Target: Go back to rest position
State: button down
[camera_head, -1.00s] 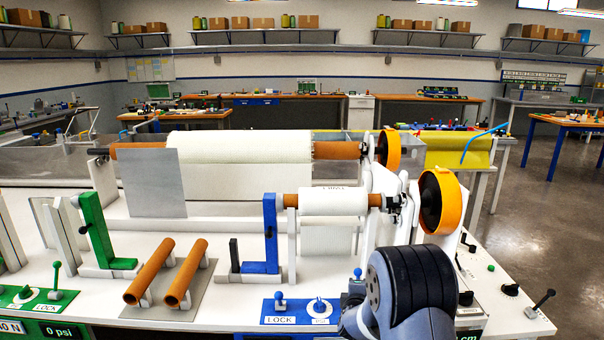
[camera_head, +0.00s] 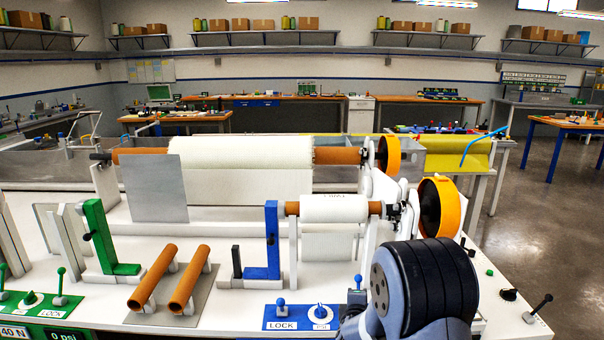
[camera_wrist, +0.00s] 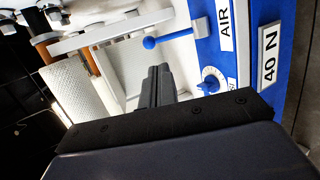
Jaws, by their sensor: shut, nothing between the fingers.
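My gripper (camera_wrist: 157,85) shows in the wrist view with its dark fingers together and nothing between them. It points over the white machine top, beside a blue control panel (camera_wrist: 238,60) with AIR and 40 N labels. A blue ball-ended lever (camera_wrist: 150,43) and a white dial (camera_wrist: 212,80) are close to the fingertips in that picture. I cannot tell the exact gap to them. In the head view my dark arm joint fills the lower right, and the fingers are hidden.
The machine table (camera_head: 215,255) carries a large white roll (camera_head: 240,152), a smaller white roll (camera_head: 333,208), orange wheels (camera_head: 440,205), a green bracket (camera_head: 100,235), a blue bracket (camera_head: 272,240) and two brown tubes (camera_head: 152,278). A black-knobbed lever (camera_head: 540,303) stands at right.

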jog(key=w+d+f+t+b, duration=0.1)
jog(key=w+f+b, duration=0.3)
jog(key=w+b, duration=0.1)
jog(key=shift+w+d+f, duration=0.35)
jog(key=shift+w+f, duration=0.05)
jog(key=shift+w, duration=0.25)
jog(key=t+b, duration=0.1)
jog(key=b, duration=0.2)
jog(key=shift+w+f, duration=0.1)
jog(key=shift+f, duration=0.1)
jog(key=shift+d+f+t+b, duration=0.1)
jog(key=shift+f+t+b, duration=0.15)
jog(key=shift+b, duration=0.95)
